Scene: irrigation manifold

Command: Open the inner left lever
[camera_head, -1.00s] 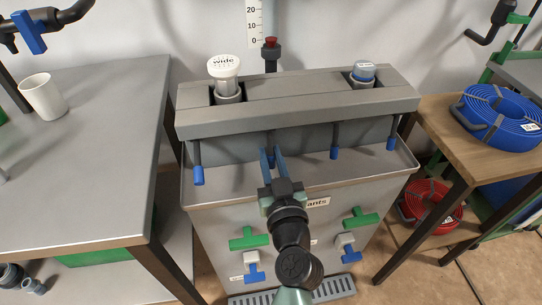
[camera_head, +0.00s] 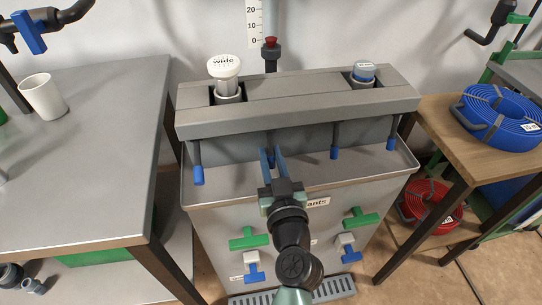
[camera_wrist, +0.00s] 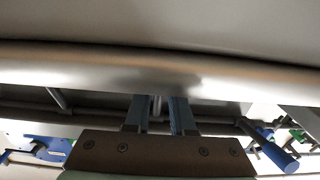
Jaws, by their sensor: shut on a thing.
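Grey levers with blue tips hang below the front of the grey manifold block (camera_head: 300,115). The inner left lever (camera_head: 271,160) is mostly hidden between the blue fingers of my gripper (camera_head: 270,151), which is shut on it. In the wrist view, the fingers of my gripper (camera_wrist: 160,104) point away from the camera, with a thin grey rod between them. The outer left lever (camera_head: 198,174), the inner right lever (camera_head: 335,152) and the outer right lever (camera_head: 391,143) hang free of my gripper.
The grey tank (camera_head: 215,205) stands below the levers, with green and blue valve handles on its front. A metal table (camera_head: 90,130) with a white cup (camera_head: 42,96) is at left. A wooden table (camera_head: 470,150) with a blue hose coil (camera_head: 500,112) is at right.

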